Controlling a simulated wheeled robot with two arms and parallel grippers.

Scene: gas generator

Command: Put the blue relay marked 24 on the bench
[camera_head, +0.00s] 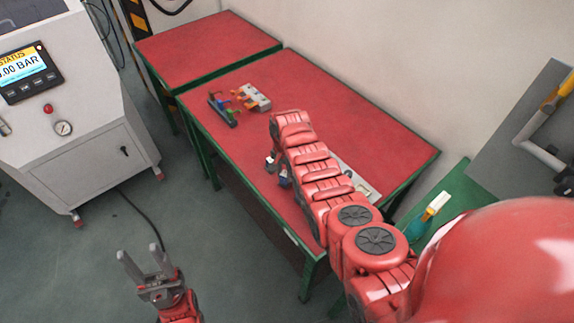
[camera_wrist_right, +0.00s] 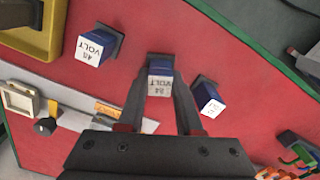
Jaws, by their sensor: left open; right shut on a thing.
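A blue relay (camera_wrist_right: 159,82) with a white label sits between the fingers of my right gripper (camera_wrist_right: 160,97) in the right wrist view. Its label reads VOLT with a number that looks like 24, upside down and small. The gripper is shut on it, over the red bench (camera_head: 330,105). I cannot tell whether the relay touches the bench top. In the head view my right arm mostly hides this gripper. My left gripper (camera_head: 143,262) is open and empty above the floor, left of the bench.
A blue relay marked 48 (camera_wrist_right: 95,47) stands left of the held one; another blue relay (camera_wrist_right: 208,98) is close on the right. A grey panel with a switch (camera_wrist_right: 45,110) and a yellow tray (camera_wrist_right: 42,35) lie nearby. Coloured parts (camera_head: 250,97) occupy the bench's far left.

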